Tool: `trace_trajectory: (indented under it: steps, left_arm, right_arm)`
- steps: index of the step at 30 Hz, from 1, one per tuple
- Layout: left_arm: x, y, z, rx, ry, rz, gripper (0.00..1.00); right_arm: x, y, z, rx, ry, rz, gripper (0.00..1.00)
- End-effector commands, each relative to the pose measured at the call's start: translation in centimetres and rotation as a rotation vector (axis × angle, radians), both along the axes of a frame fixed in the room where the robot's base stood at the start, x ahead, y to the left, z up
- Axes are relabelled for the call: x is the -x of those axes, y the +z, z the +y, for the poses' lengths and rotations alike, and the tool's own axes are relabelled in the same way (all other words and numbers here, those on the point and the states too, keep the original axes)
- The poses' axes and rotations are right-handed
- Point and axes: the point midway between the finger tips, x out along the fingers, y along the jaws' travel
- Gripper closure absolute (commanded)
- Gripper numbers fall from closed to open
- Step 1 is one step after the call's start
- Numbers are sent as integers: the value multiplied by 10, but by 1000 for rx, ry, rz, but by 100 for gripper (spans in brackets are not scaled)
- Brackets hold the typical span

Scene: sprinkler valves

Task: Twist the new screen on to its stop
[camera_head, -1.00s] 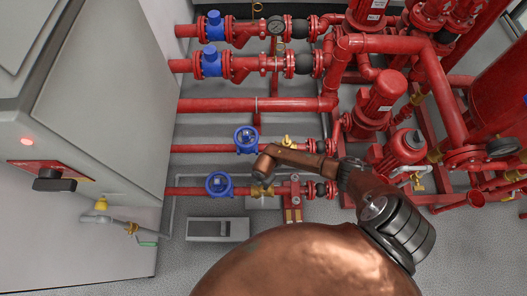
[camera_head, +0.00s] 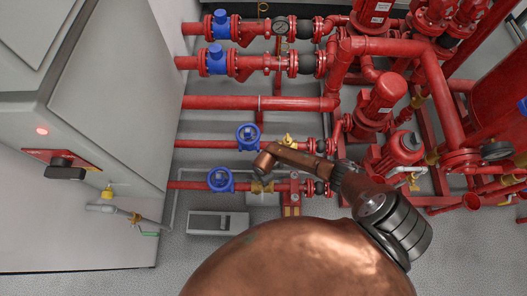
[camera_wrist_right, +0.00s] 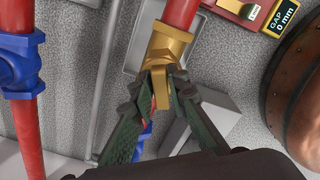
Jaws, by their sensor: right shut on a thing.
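A brass fitting (camera_wrist_right: 170,44) sits on a red pipe in the right wrist view, with a narrower brass part hanging from it. My right gripper (camera_wrist_right: 163,86) is shut on that lower brass part, one dark green finger on each side. The fingers partly hide the part, so I cannot tell whether it is the new screen itself or its cap. In the head view the brass fitting (camera_head: 262,187) lies just below the end of my right arm. The gripper's fingers cannot be made out there. My left gripper is not in view.
A label (camera_wrist_right: 279,18) near the fitting reads "GAP 0 mm". A blue valve (camera_wrist_right: 18,64) stands on the neighbouring pipe at left. Red pipes and pumps (camera_head: 385,92) fill the back right. A grey cabinet (camera_head: 110,100) stands at left. A grey box (camera_head: 207,224) lies on the floor.

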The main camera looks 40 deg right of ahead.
Motion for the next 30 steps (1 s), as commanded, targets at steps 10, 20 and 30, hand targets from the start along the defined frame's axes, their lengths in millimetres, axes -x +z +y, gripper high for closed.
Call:
trace_trajectory:
  steps: [10,20,30]
  left_arm:
    - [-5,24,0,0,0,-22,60]
    - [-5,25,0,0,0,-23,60]
    - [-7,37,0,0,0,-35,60]
  right_arm:
    - [-2,4,1,-2,-217,-6,100]
    - [-1,1,1,-2,-273,-4,100]
    - [-2,4,2,-3,-388,-5,100]
